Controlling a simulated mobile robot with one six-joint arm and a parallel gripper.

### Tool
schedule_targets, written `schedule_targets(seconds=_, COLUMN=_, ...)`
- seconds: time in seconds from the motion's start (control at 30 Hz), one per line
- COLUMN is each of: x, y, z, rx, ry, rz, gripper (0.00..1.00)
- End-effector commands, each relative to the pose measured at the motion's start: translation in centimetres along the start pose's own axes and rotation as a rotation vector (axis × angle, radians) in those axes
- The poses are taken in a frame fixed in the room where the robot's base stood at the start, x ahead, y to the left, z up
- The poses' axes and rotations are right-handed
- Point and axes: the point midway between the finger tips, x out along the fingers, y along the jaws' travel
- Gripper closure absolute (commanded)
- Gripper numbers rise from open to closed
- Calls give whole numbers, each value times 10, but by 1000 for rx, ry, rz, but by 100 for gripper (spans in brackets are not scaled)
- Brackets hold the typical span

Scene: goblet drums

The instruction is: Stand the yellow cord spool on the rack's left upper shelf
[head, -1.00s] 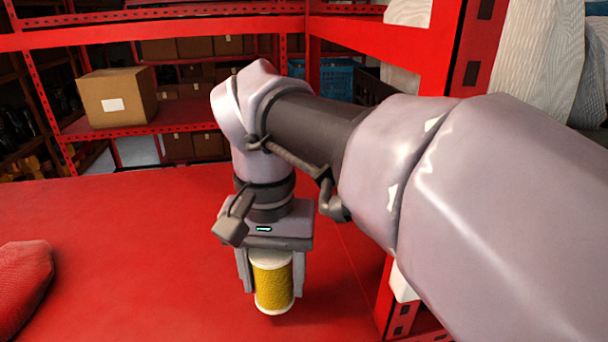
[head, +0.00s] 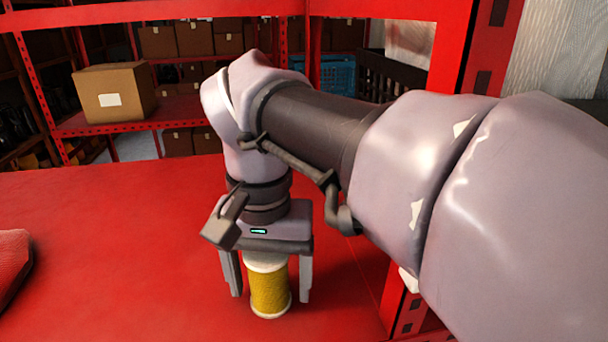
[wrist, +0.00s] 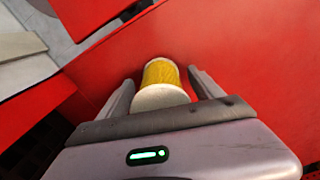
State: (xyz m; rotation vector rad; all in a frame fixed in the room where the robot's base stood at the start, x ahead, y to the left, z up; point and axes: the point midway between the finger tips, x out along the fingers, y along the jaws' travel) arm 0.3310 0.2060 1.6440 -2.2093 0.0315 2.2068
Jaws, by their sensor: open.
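The yellow cord spool (head: 269,291) has pale end flanges and stands upright on the rack's red shelf (head: 110,250). My gripper (head: 268,296) points down over it, open, with one finger on each side of the spool. In the head view a gap shows between the spool and each finger. The wrist view also shows the spool (wrist: 161,80) between the two spread fingers (wrist: 160,88), with its pale top flange nearest the palm. The palm hides part of the spool's top in the head view.
A red bundle (head: 12,265) lies at the shelf's left edge. A red rack post (head: 455,60) stands to the right, close to my arm. Behind are a cardboard box (head: 115,92) and a blue crate (head: 335,75) on other shelves. The shelf's middle left is clear.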

Motion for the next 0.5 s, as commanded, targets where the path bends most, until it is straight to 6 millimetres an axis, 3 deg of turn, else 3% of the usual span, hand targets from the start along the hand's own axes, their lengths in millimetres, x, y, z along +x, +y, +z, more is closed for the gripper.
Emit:
schedule_targets(seconds=0.17, x=-8, y=0, z=0, rx=0, ry=1, rz=-1, gripper=24)
schedule_targets(seconds=0.5, x=-100, y=0, z=-1, rx=1, ry=2, rz=-1, gripper=24)
